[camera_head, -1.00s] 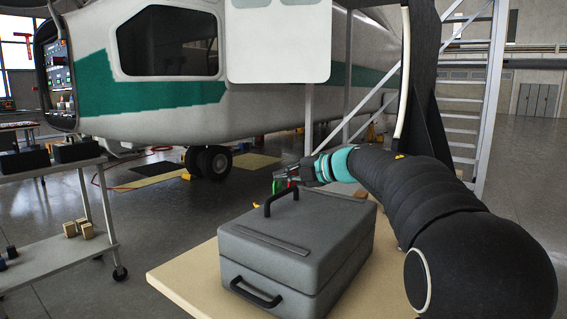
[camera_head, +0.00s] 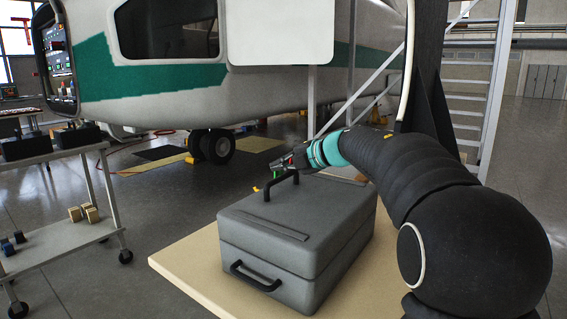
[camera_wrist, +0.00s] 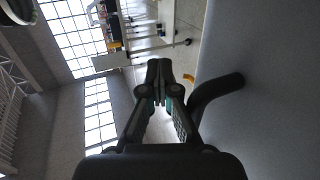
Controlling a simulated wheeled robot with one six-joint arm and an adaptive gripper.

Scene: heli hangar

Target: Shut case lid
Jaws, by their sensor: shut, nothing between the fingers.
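The grey case (camera_head: 297,234) stands on a light wooden table top. Its lid (camera_head: 300,205) lies flat on the lower half, with an even seam around the visible sides, so the lid looks shut. A black handle (camera_head: 281,186) stands up on the lid's top, and another black handle (camera_head: 254,278) is on the front. My gripper (camera_head: 274,169) is shut and empty, just behind and above the top handle. In the wrist view, my gripper (camera_wrist: 160,84) has its fingers together beside the dark handle (camera_wrist: 218,91) and the grey lid surface (camera_wrist: 265,110). Whether they touch is unclear.
The wooden table (camera_head: 185,267) has bare room left of the case. A grey cart (camera_head: 68,238) with small blocks stands at the left. A helicopter (camera_head: 160,75) fills the back, with a metal stair (camera_head: 470,95) at the right.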

